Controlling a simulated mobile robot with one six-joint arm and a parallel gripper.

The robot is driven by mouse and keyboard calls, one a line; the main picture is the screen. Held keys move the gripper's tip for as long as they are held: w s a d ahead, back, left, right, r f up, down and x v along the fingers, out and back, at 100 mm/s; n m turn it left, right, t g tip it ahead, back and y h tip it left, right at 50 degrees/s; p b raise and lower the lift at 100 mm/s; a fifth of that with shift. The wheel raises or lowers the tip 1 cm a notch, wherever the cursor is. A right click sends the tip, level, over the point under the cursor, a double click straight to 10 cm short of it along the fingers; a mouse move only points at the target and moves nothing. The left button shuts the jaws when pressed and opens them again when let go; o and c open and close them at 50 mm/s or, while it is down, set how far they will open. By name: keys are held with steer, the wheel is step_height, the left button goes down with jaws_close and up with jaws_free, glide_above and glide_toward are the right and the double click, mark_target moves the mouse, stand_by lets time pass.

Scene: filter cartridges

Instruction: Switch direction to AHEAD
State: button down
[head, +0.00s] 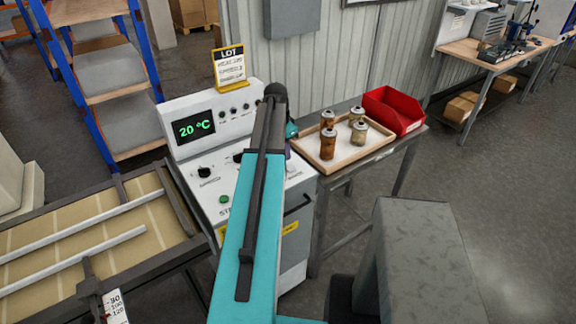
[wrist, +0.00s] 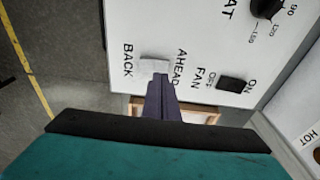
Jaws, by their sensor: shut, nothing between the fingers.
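The direction switch (wrist: 155,64) is a pale rocker on the white control panel (wrist: 200,35), between the words BACK and AHEAD in the wrist view. My gripper (wrist: 158,80) is shut and empty, its narrow purple-grey fingertips at the lower edge of the switch. They look very close to it or touching; I cannot tell which. I cannot tell to which side the rocker is tipped. In the head view my teal arm hides the switch and most of the gripper; the machine's white panel (head: 212,160) shows around it.
A black FAN switch (wrist: 231,84) and a black knob (wrist: 265,8) sit close by on the panel. In the head view a wooden tray (head: 330,170) with rusty cartridges and a red bin (head: 393,110) stand right of the machine. A conveyor (head: 100,235) lies to its left.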

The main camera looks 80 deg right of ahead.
step_height(320, 180, up, 4)
steer(key=shift+r+p, duration=0.25)
steer(key=shift+p, duration=0.85)
stand_by(0.4)
